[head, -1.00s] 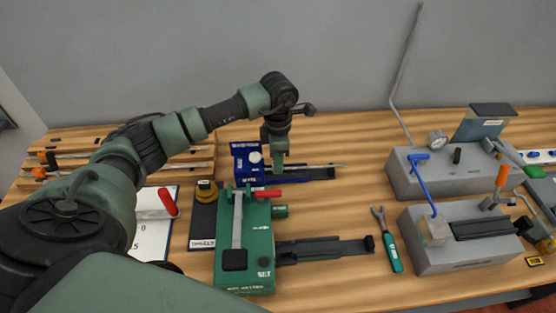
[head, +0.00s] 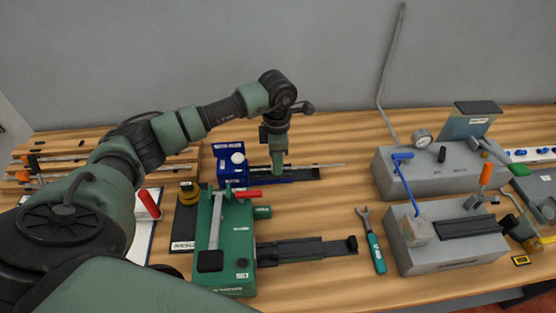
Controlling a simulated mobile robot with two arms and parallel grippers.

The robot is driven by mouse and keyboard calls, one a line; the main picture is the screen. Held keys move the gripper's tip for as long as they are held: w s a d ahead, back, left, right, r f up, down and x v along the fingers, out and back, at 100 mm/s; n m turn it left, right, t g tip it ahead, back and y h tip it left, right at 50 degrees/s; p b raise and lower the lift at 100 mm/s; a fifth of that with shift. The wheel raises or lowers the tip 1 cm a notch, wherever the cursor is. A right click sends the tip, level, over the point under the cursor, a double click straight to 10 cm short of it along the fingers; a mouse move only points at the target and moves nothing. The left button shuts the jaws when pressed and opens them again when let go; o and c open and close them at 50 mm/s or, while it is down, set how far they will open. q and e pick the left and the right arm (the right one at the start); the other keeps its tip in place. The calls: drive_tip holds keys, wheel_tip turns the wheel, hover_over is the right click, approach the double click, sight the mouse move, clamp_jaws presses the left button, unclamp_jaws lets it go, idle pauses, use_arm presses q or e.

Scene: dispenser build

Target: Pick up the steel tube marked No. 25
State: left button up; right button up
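A thin steel tube (head: 331,165) lies level along the black rail of the blue fixture (head: 230,167) at the back middle of the bench. Its right end sticks out past the rail's end. Any No. 25 mark on it is too small to read. My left gripper (head: 277,171) points down over the rail, right of the blue block. Its fingers are around the tube and hide part of it. The tube shifts together with the gripper, so it appears shut on it. My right gripper is out of view.
A green fixture (head: 225,250) with a red-handled lever stands in front. Two grey fixtures (head: 425,175) stand at right, one with a tall bent rod (head: 385,75). A green-handled wrench (head: 374,253) lies between. A wooden rack (head: 70,147) is at left. Bench right of the tube is clear.

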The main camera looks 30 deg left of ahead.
use_arm(q)
drive_tip(key=shift+o, duration=0.5)
drive_tip(key=shift+d, duration=0.1)
wheel_tip(320, 180, up, 7)
drive_tip(key=shift+w+f+b, duration=0.1)
drive_tip(key=shift+w+b, duration=0.05)
drive_tip(key=shift+b, duration=1.05)
drive_tip(key=shift+r, duration=0.55)
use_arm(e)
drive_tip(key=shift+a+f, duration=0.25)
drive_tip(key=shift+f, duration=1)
use_arm(q)
drive_tip(key=shift+f, duration=0.1)
